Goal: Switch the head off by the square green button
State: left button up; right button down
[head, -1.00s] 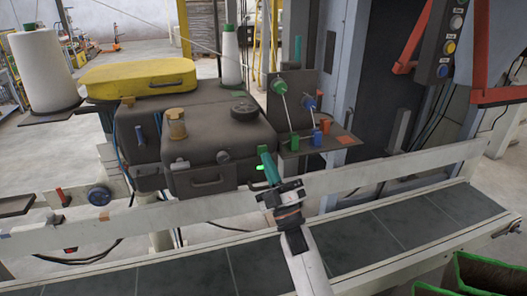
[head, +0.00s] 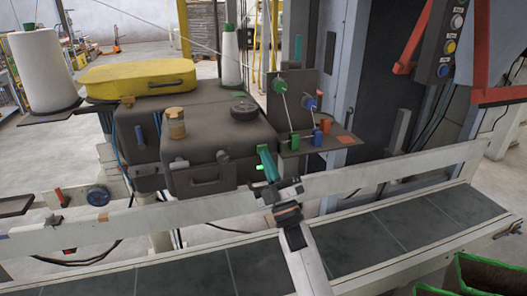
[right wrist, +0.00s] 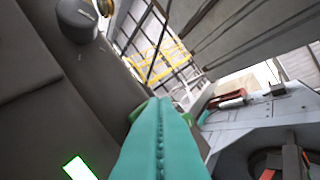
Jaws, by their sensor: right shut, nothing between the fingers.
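The dark grey machine head (head: 200,150) stands behind the conveyor. Its square green button (head: 259,168) glows on the front at the lower right, just left of my fingers and partly hidden by them. My right gripper (head: 265,152) has teal fingers, shut and empty, pointing up beside the head's right front corner. In the right wrist view the shut fingers (right wrist: 160,106) lie right of the button, apart from it in the picture. My left gripper is not in view.
A small bracket (head: 318,142) with green, blue and orange parts stands right of the head. A pale rail (head: 400,178) and a dark conveyor belt (head: 375,232) run across in front. A yellow cover (head: 137,76) and white thread cones (head: 42,68) are at the left.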

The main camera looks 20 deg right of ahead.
jog(key=shift+w+b, duration=0.3)
jog(key=shift+w, duration=0.1)
jog(key=shift+s, duration=0.15)
dwell(0.4)
jog(key=shift+s+p, duration=0.5)
jog(key=shift+s, duration=0.35)
jog(key=s+p, duration=0.2)
jog(key=s, duration=0.4)
jog(key=shift+d, duration=0.15)
